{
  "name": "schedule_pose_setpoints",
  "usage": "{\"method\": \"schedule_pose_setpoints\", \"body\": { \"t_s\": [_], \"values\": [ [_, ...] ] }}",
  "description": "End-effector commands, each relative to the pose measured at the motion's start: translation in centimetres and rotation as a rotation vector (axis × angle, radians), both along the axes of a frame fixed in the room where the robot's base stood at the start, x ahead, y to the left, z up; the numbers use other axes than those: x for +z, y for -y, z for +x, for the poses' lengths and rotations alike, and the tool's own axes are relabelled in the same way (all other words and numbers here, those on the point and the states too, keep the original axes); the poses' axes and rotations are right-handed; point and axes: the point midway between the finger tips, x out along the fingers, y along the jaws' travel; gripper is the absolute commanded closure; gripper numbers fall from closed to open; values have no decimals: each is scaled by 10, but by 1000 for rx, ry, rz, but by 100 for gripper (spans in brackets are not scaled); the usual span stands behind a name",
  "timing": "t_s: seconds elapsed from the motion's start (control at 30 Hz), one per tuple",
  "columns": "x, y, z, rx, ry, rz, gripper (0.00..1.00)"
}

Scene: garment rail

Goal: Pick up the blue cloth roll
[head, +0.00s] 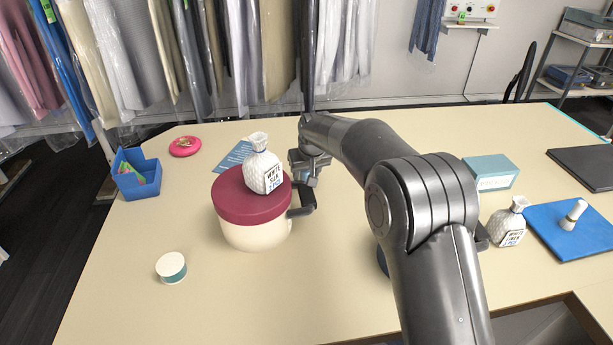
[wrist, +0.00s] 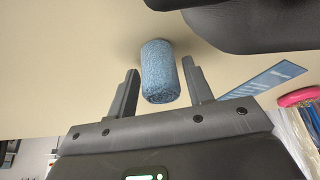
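The blue cloth roll (wrist: 160,75) stands out in the wrist view between the two fingers of my gripper (wrist: 160,68). The fingers are spread, with a visible gap on each side of the roll, and do not appear to touch it. In the head view my gripper (head: 306,172) is low over the table, just behind and right of a cream pot. The roll is not visible there; my gripper, arm and the pot may hide it.
A blue card (head: 233,156) and pink dish (head: 185,146) lie left. Hanging garments (head: 180,50) stand behind. The table's front left is mostly clear.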

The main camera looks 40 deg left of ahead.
Motion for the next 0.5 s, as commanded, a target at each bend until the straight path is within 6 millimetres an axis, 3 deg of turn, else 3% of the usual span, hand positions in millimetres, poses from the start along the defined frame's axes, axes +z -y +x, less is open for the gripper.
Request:
{"method": "schedule_pose_setpoints", "body": {
  "t_s": [0.4, 0.5],
  "values": [
    [0, 0, 0, 0, 0, 0, 88],
    [0, 0, 0, 0, 0, 0, 89]
  ]
}}
